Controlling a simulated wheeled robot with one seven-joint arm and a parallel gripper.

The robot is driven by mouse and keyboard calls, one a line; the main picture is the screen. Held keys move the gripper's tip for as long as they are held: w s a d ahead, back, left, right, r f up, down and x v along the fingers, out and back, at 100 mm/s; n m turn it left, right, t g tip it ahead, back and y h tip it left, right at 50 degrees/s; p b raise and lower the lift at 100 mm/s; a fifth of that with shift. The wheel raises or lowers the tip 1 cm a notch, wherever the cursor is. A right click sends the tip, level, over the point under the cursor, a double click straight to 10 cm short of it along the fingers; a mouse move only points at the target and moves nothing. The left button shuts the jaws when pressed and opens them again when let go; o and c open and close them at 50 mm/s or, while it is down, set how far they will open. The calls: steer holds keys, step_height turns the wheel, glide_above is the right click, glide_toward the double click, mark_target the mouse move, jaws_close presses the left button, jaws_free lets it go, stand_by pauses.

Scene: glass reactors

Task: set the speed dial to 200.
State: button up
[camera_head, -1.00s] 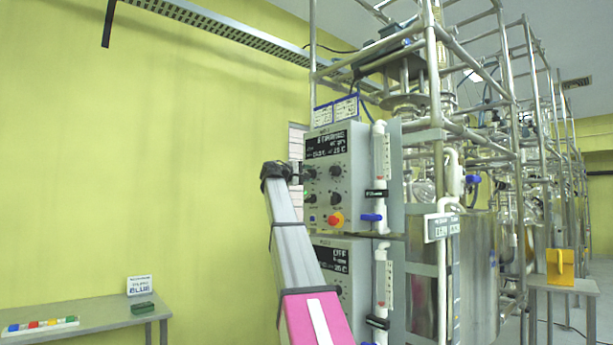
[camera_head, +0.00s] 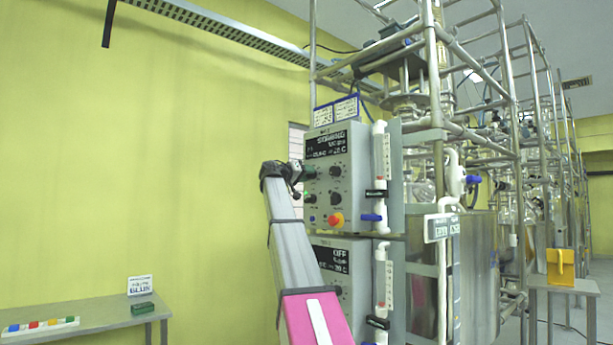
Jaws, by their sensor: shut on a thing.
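The upper control box (camera_head: 318,213) faces left on the reactor frame. Its dark display (camera_head: 326,146) shows white text headed "STIRRING"; the number below is too small to read surely. My gripper (camera_head: 300,171) is at the box's left edge, shut on the upper-left dial (camera_head: 309,172), taken to be the speed dial. The gripper hides much of this dial, and its pointer cannot be read. Other black knobs (camera_head: 336,171) sit to its right and below. A red and yellow stop button (camera_head: 335,219) is at the lower right of the panel.
A second control box (camera_head: 322,282) below reads "OFF". White pipes with a blue valve (camera_head: 371,217) stand just right of the boxes. A low table (camera_head: 105,318) with small coloured items is at lower left.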

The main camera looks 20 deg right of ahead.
steer(key=m, duration=0.9)
steer(key=shift+s+f, duration=0.1)
steer(key=shift+m, duration=0.3)
steer(key=o, duration=0.9)
steer(key=v, duration=1.1)
steer(key=shift+d, duration=0.1)
